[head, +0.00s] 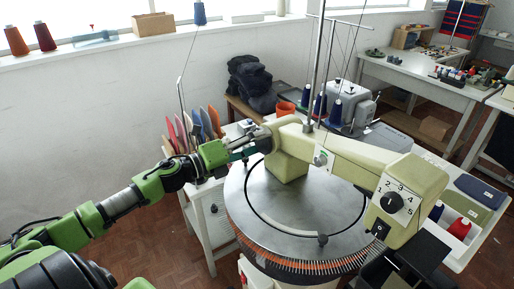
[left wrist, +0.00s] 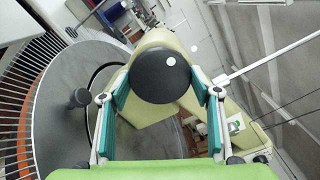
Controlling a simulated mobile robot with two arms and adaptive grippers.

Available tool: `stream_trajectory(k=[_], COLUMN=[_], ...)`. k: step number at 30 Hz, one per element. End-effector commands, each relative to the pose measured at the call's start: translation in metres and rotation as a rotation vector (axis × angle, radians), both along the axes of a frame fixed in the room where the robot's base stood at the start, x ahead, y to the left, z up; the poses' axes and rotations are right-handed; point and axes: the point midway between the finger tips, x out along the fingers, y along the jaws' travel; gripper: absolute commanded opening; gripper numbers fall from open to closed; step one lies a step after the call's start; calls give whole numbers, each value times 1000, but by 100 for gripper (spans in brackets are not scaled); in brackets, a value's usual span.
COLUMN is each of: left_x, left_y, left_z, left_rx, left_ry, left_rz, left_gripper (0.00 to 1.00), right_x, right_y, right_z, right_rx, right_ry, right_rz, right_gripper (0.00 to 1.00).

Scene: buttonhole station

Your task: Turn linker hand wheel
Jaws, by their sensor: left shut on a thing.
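The linker (head: 290,165) has a cream arm and a round grey dial plate ringed with needles. In the left wrist view the dot is just right of centre. My left gripper (head: 245,149) reaches the linker's left end from the left. In the left wrist view its teal fingers (left wrist: 163,90) stand on either side of the wheel and are shut on it. In the head view the gripper mostly hides the wheel. My right gripper is not in view.
A numbered dial knob (head: 392,202) sits on the linker's right end. Coloured panels (head: 195,130) stand close to my left forearm. A black box (head: 420,262) is at the lower right.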

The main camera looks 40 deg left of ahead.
Motion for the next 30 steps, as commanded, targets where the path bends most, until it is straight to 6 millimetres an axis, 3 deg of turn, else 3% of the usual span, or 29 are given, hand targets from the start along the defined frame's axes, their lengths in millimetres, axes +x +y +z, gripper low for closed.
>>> stream_trajectory(k=[15, 30], left_x=[0, 0], left_y=[0, 0], left_z=[-4, -2], left_rx=[385, 508], left_ry=[-157, -208], left_rz=[-2, -2], left_gripper=[36, 36], right_x=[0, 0], right_y=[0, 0], right_z=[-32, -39], right_rx=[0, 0], right_ry=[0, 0], right_rz=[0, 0], right_gripper=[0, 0])
